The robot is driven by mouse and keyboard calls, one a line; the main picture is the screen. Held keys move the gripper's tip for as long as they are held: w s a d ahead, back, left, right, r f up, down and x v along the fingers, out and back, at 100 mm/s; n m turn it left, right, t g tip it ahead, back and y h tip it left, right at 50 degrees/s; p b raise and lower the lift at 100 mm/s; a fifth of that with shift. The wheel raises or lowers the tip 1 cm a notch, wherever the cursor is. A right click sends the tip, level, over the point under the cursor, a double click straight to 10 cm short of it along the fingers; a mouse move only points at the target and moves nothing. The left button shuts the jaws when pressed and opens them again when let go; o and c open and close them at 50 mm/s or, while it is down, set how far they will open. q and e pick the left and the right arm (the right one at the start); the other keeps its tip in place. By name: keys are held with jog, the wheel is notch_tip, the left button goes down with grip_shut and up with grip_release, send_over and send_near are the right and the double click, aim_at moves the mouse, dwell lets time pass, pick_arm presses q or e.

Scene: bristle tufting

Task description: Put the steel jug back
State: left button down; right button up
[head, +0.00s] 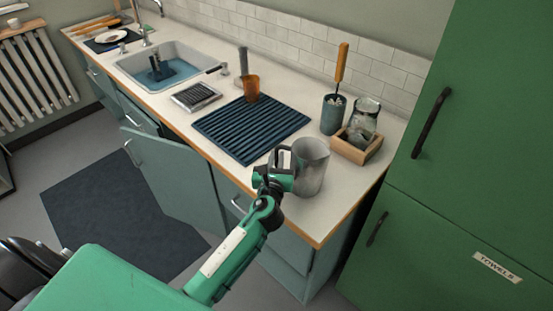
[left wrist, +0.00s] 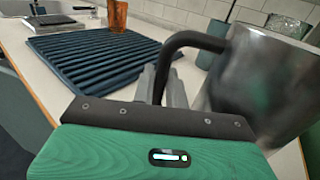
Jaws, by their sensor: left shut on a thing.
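The steel jug (head: 312,166) stands upright at the right end of the counter, near the front edge. Its dark handle points left, towards my left gripper (head: 284,172). In the left wrist view the jug (left wrist: 265,85) fills the right side, and my left gripper (left wrist: 165,88) is shut on its black handle (left wrist: 192,41). Whether the jug's base touches the counter is hard to tell. My right gripper is not in view.
A dark ribbed mat (head: 250,127) lies left of the jug with an amber cup (head: 251,88) at its back edge. A blue holder (head: 333,114) with an orange-handled brush and a wooden tray (head: 357,148) with a glass jar stand behind. A green cabinet (head: 480,130) rises at right.

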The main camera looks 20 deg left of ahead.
pick_arm(q)
jog(key=c, duration=1.4)
grip_release()
jog(key=shift+f, duration=0.1)
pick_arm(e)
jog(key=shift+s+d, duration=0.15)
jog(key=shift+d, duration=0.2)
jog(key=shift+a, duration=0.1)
